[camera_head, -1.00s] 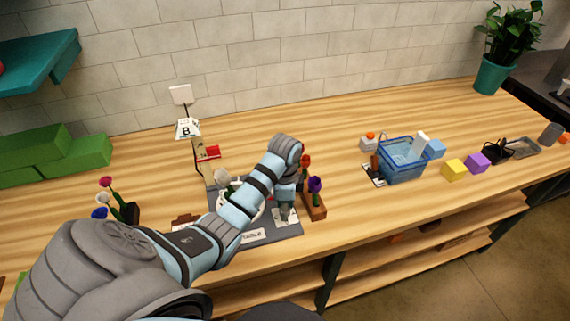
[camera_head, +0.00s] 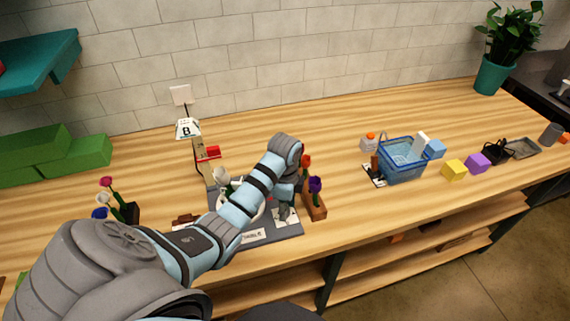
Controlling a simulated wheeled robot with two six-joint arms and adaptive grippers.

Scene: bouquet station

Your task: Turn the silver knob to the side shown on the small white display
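A small white display (camera_head: 187,129) with a black letter B stands on the left side of the station. My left gripper (camera_head: 284,211) points down over a white plate (camera_head: 291,219) at the right front of the dark grey station base (camera_head: 268,237). The silver knob cannot be made out; the gripper may be covering it. The fingers are small and dark here, so I cannot tell whether they are open or shut on anything. My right gripper is not in view.
A wooden holder (camera_head: 315,208) with red and purple flowers stands close to the right of my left gripper. A blue basket (camera_head: 402,165) and coloured blocks are farther right. Wood between is clear.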

